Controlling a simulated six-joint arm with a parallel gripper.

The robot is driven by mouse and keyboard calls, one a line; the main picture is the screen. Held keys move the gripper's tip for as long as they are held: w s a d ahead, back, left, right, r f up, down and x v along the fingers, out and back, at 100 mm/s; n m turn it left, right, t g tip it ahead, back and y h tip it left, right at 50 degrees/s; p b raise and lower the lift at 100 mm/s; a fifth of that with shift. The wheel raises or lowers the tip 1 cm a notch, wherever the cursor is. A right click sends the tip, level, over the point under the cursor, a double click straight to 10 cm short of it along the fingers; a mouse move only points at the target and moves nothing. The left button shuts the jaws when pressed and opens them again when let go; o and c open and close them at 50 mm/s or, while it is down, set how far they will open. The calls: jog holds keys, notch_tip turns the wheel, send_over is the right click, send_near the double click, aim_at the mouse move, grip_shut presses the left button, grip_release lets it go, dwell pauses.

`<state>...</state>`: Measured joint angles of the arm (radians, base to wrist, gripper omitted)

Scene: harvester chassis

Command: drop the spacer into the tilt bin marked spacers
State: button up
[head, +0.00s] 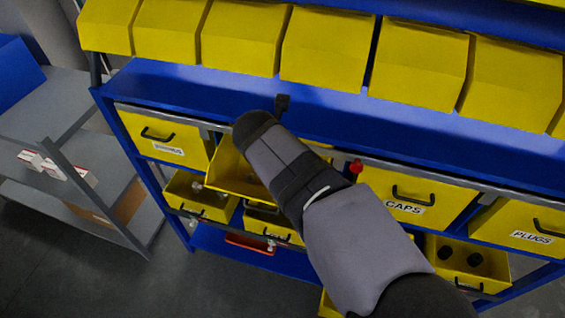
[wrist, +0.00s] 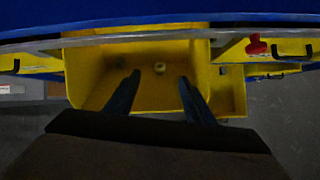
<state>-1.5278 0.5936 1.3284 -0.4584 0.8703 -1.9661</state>
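My gripper (wrist: 159,75) is open, its two dark fingers spread wide over a tipped-open yellow bin (wrist: 85,75). In the head view the same open bin (head: 228,172) is partly covered by my arm, which hides the fingers, the piece and any label on this bin.
Closed bins marked CAPS (head: 420,185) and PLUGS (head: 520,225) are to the right; another labelled closed bin (head: 155,128) is left. A red knob (head: 356,167) sits on the rail. Lower open bins (head: 490,262) stand beneath. A blue shelf (head: 190,85) runs above.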

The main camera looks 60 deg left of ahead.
jog(key=b+v, duration=0.3)
jog(key=v, duration=0.4)
jog(key=shift+r, duration=0.15)
dwell(1.1)
